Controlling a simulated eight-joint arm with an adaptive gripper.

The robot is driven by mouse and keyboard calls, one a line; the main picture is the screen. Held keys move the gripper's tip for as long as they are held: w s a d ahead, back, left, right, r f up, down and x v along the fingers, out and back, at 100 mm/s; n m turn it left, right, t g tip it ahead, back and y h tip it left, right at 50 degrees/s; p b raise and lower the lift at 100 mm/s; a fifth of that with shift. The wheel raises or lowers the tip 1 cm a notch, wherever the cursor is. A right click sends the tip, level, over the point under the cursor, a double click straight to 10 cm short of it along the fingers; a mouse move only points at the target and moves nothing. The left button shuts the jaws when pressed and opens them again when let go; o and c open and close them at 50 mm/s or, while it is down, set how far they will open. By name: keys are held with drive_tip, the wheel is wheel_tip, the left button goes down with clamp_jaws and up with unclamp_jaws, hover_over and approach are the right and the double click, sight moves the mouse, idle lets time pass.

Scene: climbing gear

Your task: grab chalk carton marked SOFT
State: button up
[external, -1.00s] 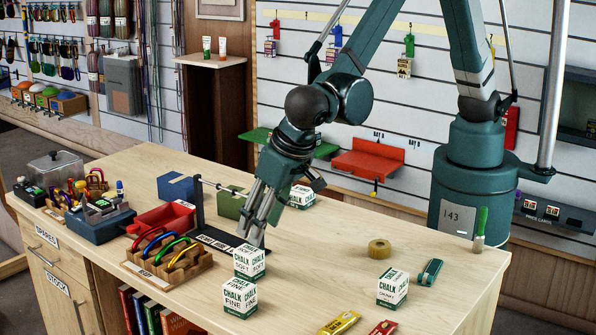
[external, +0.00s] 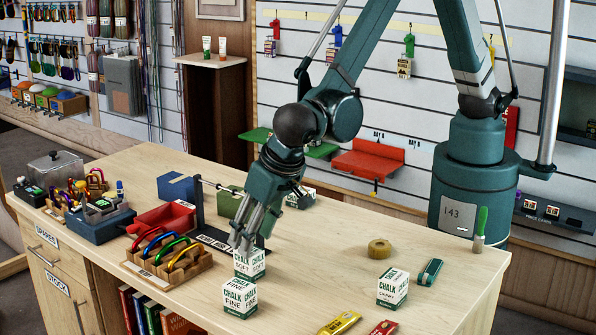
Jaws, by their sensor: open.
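The white chalk carton marked SOFT (external: 250,266) stands upright on the wooden counter. My gripper (external: 245,245) is open and points down at this carton, its fingertips at the carton's upper part and overlapping it in the picture. I cannot tell whether the fingers touch it. The carton marked FINE (external: 240,298) stands just in front of it. Another chalk carton (external: 392,288), with a smaller label, stands to the right.
A wooden rack of coloured carabiners (external: 170,265) is close to the left of the SOFT carton. A tape roll (external: 379,249) and a green item (external: 430,272) lie to the right.

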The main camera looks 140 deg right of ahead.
sight(249, 263)
drive_tip(key=shift+d+f, duration=0.1)
drive_tip(key=shift+f, duration=0.2)
drive_tip(key=shift+p+x, duration=0.35)
drive_tip(key=shift+x, duration=2.25)
drive_tip(key=c, duration=1)
